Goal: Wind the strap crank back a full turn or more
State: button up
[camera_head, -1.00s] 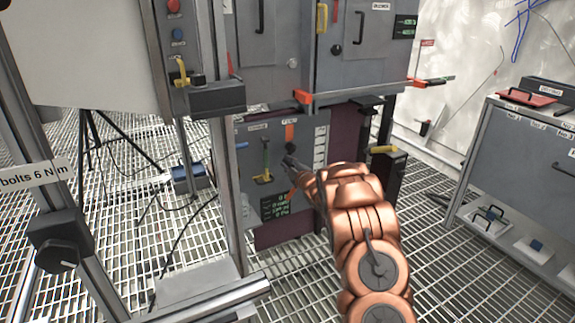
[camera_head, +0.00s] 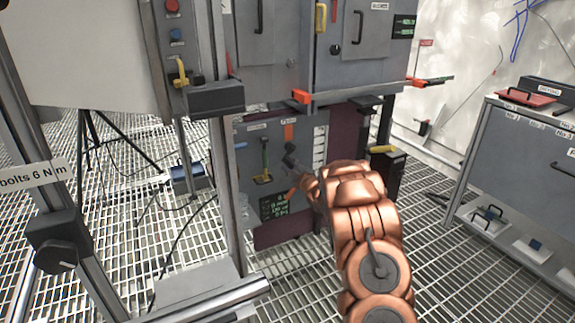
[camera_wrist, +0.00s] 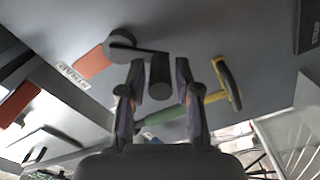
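The strap crank (camera_wrist: 121,43) is on the grey panel, with a round grey hub, a thin dark arm and a dark cylindrical handle (camera_wrist: 160,72). An orange strip and a white label are beside the hub in the wrist view. My gripper (camera_wrist: 161,84) has its two fingers on either side of the handle, with a visible gap on each side, so it looks open around it. In the head view the crank (camera_head: 290,148) is small below an orange strip, and my gripper (camera_head: 301,167) is at its lower right, its fingers partly hidden by my copper arm.
A yellow-and-green lever (camera_head: 264,165) stands on the panel just left of the crank; it shows in the wrist view (camera_wrist: 228,85) close to the right finger. A small display (camera_head: 275,206) is below. A cabinet with an orange-cornered ledge (camera_head: 345,97) overhangs the panel.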

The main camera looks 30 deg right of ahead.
jog(key=s, duration=1)
jog(key=shift+a, duration=0.4)
jog(key=s+a+r+m+g+h+p, duration=0.1)
jog(key=s+a+r+m+g+p, duration=0.2)
jog(key=r+p, duration=0.45)
jog(key=s+a+r+m+g+h+p, duration=0.1)
jog(key=s+a+r+m+g+p, duration=0.2)
jog(key=r+p, duration=0.5)
jog(key=s+a+r+m+g+h+p, duration=0.1)
jog(key=s+a+r+g+p, duration=0.2)
jog(key=s+r+p, duration=0.5)
jog(key=s+a+r+m+g+y+p, duration=0.1)
jog(key=s+a+r+g+p, duration=0.2)
jog(key=s+a+r+p, duration=0.3)
jog(key=s+a+r+m+g+y+p, duration=0.1)
jog(key=s+a+r+g+p, duration=0.3)
jog(key=s, duration=1.3)
jog(key=s+a+r+m+g+y+p, duration=0.2)
jog(key=s+a+r+p, duration=0.8)
jog(key=a+r, duration=0.5)
jog(key=shift+s+g+y, duration=0.3)
jog(key=shift+s+g, duration=0.6)
jog(key=shift+s, duration=0.15)
